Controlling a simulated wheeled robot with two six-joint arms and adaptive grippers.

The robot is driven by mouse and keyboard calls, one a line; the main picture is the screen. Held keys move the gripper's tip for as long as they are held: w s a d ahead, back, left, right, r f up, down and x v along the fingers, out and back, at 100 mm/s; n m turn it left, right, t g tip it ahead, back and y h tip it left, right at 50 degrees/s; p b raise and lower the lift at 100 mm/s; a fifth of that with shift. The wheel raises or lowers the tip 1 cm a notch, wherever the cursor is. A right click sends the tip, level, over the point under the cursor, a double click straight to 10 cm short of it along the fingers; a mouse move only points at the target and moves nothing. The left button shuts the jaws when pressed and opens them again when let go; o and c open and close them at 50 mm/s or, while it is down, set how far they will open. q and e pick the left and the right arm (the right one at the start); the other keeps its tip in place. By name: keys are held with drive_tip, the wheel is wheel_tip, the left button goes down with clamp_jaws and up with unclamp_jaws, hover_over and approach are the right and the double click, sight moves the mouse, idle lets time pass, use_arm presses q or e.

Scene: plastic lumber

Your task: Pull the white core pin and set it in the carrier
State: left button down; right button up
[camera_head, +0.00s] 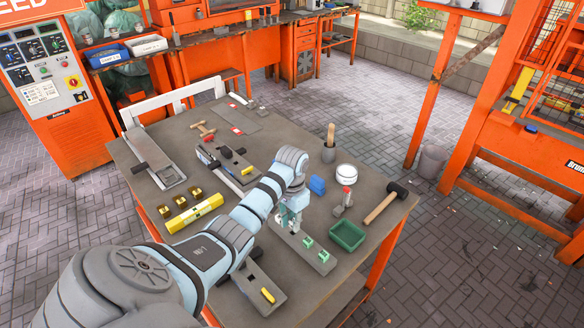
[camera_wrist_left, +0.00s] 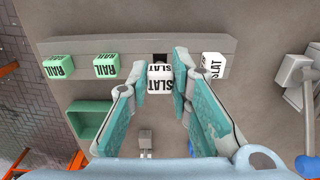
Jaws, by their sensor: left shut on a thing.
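My left gripper (camera_head: 291,217) reaches over the table from the left. In the left wrist view its two teal fingers (camera_wrist_left: 161,84) are shut on a white block marked SLAT (camera_wrist_left: 160,80). A dark square hole shows just behind that block in a long grey bar (camera_wrist_left: 130,45). I cannot tell whether the block is clear of the hole. Another white SLAT block (camera_wrist_left: 213,66) sits in the bar to the right, and two green RAIL blocks (camera_wrist_left: 105,66) sit to the left. In the head view the bar (camera_head: 291,238) lies under the gripper, partly hidden. Which fixture is the carrier is unclear.
A green tray (camera_head: 347,236) stands close to the bar. A mallet (camera_head: 385,204), a white tub (camera_head: 346,174) and a blue item (camera_head: 317,185) are nearby. A grey fixture with a yellow piece (camera_head: 267,295) lies at the near edge. A yellow level (camera_head: 194,213) lies left of my arm.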

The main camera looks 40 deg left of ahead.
idle(0.5)
use_arm(q)
drive_tip(key=shift+p, duration=0.4)
drive_tip(key=shift+f, duration=0.35)
drive_tip(key=shift+f, duration=0.35)
drive_tip(key=shift+f+b, duration=0.55)
drive_tip(key=shift+f, duration=0.3)
idle(0.4)
drive_tip(key=c, duration=1.4)
unclamp_jaws()
drive_tip(key=shift+o, duration=0.2)
